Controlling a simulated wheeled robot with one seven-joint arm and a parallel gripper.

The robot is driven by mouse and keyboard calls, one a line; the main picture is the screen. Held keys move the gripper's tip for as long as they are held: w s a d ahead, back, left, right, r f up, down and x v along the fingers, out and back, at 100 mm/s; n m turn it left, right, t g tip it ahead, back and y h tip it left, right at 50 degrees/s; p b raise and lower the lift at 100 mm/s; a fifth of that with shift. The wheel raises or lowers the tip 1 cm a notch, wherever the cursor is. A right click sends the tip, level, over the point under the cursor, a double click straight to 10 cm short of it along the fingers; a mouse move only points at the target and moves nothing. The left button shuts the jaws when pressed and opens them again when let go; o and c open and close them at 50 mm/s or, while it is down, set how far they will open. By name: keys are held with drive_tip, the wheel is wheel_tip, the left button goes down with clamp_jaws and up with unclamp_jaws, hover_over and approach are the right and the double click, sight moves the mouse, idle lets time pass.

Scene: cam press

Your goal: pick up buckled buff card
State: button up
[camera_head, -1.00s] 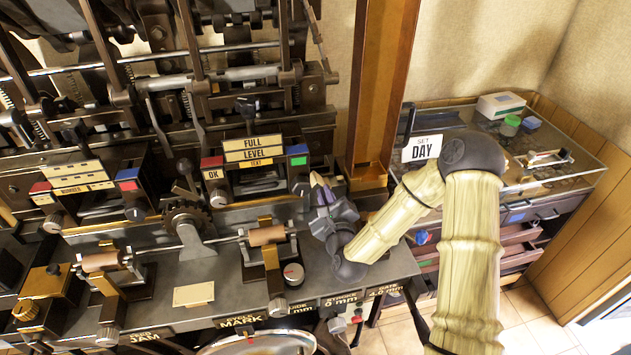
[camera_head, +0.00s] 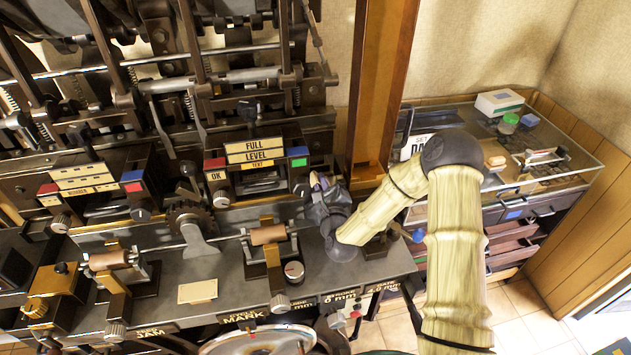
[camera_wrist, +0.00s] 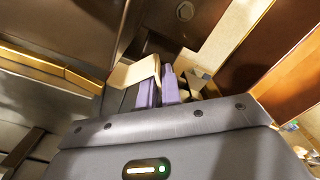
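A bent buff card (camera_wrist: 133,72) shows in the wrist view, directly beyond my gripper (camera_wrist: 159,82). Its right end reaches the purple finger pads, which stand close together with only a narrow gap. I cannot tell whether the card is pinched between them or just behind them.
A flat buff card (camera_head: 198,291) lies on the bench. Rollers (camera_head: 268,235) and a dial (camera_head: 294,271) stand left of my arm. A wooden post (camera_head: 381,80) rises behind my gripper. A glass-topped cabinet (camera_head: 565,150) stands at the right.

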clamp_jaws()
drive_tip(key=shift+r+b, duration=0.6)
drive_tip(key=shift+r, duration=0.15)
drive_tip(key=v, duration=1)
drive_tip(key=shift+s+d+r+b, duration=0.15)
drive_tip(key=shift+s+r+b, duration=0.05)
drive_tip(key=shift+r+b, duration=0.15)
drive_tip(key=shift+p, duration=0.5)
